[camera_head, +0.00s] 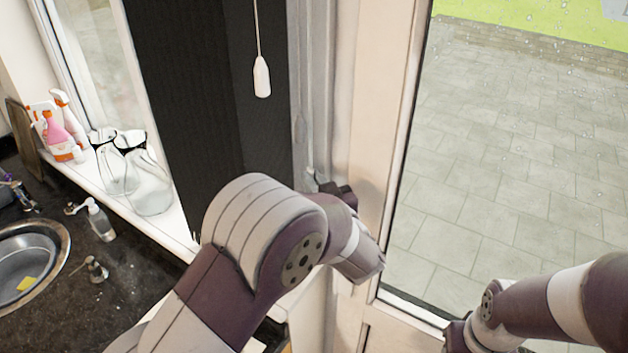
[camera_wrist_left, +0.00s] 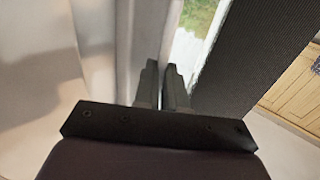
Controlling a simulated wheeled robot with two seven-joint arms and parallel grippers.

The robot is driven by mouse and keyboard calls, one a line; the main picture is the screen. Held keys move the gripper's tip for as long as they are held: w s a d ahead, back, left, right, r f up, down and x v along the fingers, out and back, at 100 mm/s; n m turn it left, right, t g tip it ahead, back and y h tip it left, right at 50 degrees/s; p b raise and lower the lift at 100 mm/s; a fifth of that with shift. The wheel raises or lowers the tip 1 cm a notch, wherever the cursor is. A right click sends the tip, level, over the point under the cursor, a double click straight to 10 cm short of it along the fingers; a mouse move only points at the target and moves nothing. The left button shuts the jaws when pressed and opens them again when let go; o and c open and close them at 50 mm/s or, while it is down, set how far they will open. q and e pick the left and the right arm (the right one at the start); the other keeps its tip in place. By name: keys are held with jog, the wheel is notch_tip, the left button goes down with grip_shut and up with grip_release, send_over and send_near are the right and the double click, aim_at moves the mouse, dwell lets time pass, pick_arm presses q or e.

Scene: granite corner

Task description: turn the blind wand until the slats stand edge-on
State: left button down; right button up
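The blind (camera_head: 190,90) shows in the head view as a tall dark panel in front of the window; I cannot make out separate slats. Its dark surface is also at the right in the left wrist view (camera_wrist_left: 265,45). A white cord with a pale tassel (camera_head: 262,78) hangs before it. My left gripper (camera_head: 318,183) is low beside the pale window frame, right of the blind, partly hidden by my wrist. In the left wrist view its fingers (camera_wrist_left: 162,80) are close together with a narrow gap.
A sill at the left holds spray bottles (camera_head: 62,135) and upturned glass jugs (camera_head: 148,185). Below are a dark granite counter (camera_head: 125,260) and a round sink (camera_head: 30,255). A glazed door with a pale frame (camera_head: 375,110) stands right of my left gripper.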

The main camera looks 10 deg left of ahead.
pick_arm(q)
jog(key=n+g+y, duration=0.4)
jog(key=y, duration=0.1)
jog(key=shift+w+d+n+g, duration=0.25)
jog(key=shift+n+g, duration=0.05)
jog(key=shift+g, duration=0.1)
jog(key=shift+r, duration=0.1)
jog(key=c, duration=1.3)
grip_release()
jog(key=shift+o, duration=0.5)
jog(key=shift+w+a, duration=0.1)
jog(key=shift+a, duration=0.05)
jog(key=b+v, duration=0.5)
jog(key=v, duration=0.7)
jog(key=shift+d+f+b, duration=0.25)
jog(key=shift+d+b, duration=0.05)
jog(key=shift+b, duration=0.05)
